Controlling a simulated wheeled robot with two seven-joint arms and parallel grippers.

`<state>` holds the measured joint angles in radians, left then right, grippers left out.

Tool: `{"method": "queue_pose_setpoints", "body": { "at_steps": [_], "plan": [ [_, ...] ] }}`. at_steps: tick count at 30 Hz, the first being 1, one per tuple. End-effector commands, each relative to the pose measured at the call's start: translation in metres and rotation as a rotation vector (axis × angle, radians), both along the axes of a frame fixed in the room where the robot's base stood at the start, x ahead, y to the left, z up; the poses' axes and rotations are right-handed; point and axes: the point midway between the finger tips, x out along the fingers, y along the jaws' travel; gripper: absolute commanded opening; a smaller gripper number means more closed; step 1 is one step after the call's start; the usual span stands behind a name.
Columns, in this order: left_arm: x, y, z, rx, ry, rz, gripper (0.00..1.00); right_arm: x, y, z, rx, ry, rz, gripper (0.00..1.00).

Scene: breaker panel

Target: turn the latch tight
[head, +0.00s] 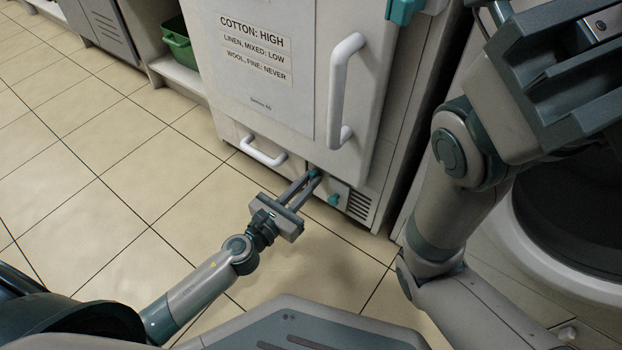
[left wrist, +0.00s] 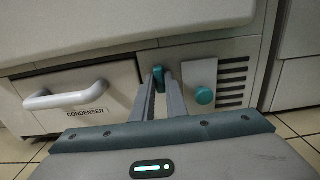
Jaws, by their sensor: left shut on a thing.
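The teal latch (left wrist: 158,76) stands upright on the lower front of the white machine, between the condenser drawer and a small plate with a round teal knob. My left gripper (head: 314,174) reaches to it from the front, and its fingers are shut on the latch. In the left wrist view the two fingers (left wrist: 160,86) meet at the latch and cover its lower part. In the head view the fingers hide most of the latch. My right arm shows at the right of the head view, with the right gripper (head: 590,75) large and cut off by the edge; its fingertips are not clear.
The condenser drawer (left wrist: 82,96) with a white handle is left of the latch. The teal knob (left wrist: 204,96) and vent slots (left wrist: 233,85) are to its right. A tall white door handle (head: 342,90) is above. A green bin (head: 178,45) sits on a shelf. Tiled floor is clear at left.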

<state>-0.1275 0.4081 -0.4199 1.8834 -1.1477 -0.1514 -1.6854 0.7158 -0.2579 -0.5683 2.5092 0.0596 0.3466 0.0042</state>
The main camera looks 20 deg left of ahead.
Motion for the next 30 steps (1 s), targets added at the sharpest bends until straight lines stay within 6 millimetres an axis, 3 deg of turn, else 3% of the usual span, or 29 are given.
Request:
{"method": "queue_pose_setpoints", "body": {
  "at_steps": [11, 23, 30],
  "plan": [
    [0.000, 0.000, 0.001, 0.268, -0.096, 0.000, 0.00, -0.001, -0.001, 0.011, 0.008, -0.001, 0.007, 0.00],
    [0.000, 0.000, 0.001, 0.321, -0.116, -0.001, 0.00, 0.000, 0.000, 0.011, -0.001, 0.001, 0.000, 0.00],
    [0.000, 0.001, 0.001, 0.524, -0.189, 0.000, 0.00, 0.002, 0.001, 0.018, -0.005, 0.004, -0.004, 0.00]
  ]
}}
